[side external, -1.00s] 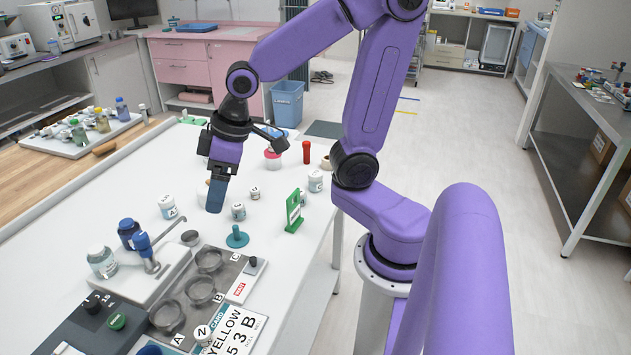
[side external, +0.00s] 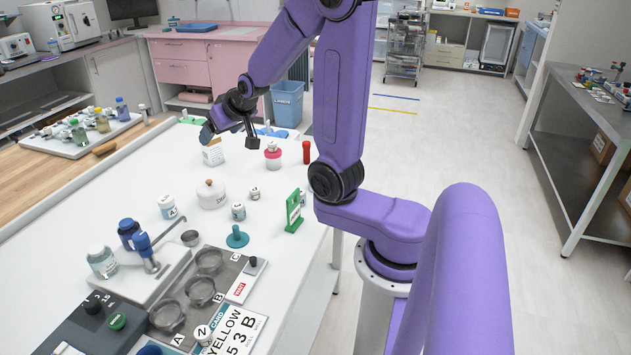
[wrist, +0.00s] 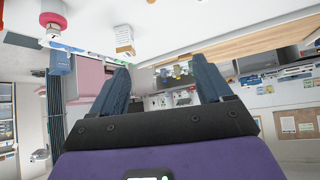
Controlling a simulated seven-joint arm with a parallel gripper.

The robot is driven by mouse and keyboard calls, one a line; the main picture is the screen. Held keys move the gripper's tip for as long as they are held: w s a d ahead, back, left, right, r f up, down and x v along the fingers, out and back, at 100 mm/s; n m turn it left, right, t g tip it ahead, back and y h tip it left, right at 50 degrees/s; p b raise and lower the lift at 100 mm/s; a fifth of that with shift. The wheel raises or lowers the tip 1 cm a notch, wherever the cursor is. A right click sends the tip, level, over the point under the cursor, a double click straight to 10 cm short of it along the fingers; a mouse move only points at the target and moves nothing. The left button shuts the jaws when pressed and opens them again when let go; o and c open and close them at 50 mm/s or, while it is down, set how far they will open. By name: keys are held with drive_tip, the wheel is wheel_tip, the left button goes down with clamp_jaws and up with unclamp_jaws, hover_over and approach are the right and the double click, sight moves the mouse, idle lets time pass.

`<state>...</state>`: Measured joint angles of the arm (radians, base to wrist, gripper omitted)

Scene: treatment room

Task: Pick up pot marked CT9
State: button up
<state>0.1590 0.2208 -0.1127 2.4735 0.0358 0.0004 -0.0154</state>
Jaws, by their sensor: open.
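Several small white pots with labels stand on the white table in the side view. One (side external: 167,207) is at the left, one (side external: 238,212) near the middle, and a smaller one (side external: 255,193) behind it. Another (side external: 302,198) is partly hidden behind a green stand. I cannot read CT9 on any of them. My gripper (side external: 207,133) is raised over the far part of the table, beyond these pots. It is open and empty. In the wrist view my gripper (wrist: 163,85) shows two dark blue fingers apart, with nothing between them.
A lidded white jar (side external: 212,195), a small box (side external: 213,152), a pink-banded bottle (side external: 273,155) and a red cylinder (side external: 306,152) stand on the table. The green stand (side external: 293,211) is near its right edge. A tray with dishes (side external: 228,273) lies in front.

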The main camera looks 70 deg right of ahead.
drive_tip(key=s+d+r+m+g+h, duration=0.3)
drive_tip(key=s+d+m+h, duration=0.6)
drive_tip(key=s+d, duration=0.9)
drive_tip(key=shift+g, duration=0.3)
drive_tip(key=shift+w+d+f, duration=0.1)
drive_tip(key=shift+f, duration=3.6)
drive_tip(key=shift+w+d+f, duration=0.1)
drive_tip(key=shift+f, duration=3.55)
drive_tip(key=shift+w+d+f, duration=0.1)
drive_tip(key=shift+f, duration=3.6)
drive_tip(key=f, duration=0.1)
drive_tip(key=d+f, duration=0.1)
drive_tip(key=f, duration=0.1)
drive_tip(key=shift+w+d, duration=0.3)
drive_tip(key=shift+d, duration=0.05)
drive_tip(key=shift+w+d+f, duration=0.2)
drive_tip(key=shift+d, duration=0.3)
drive_tip(key=shift+c, duration=0.3)
drive_tip(key=c, duration=1)
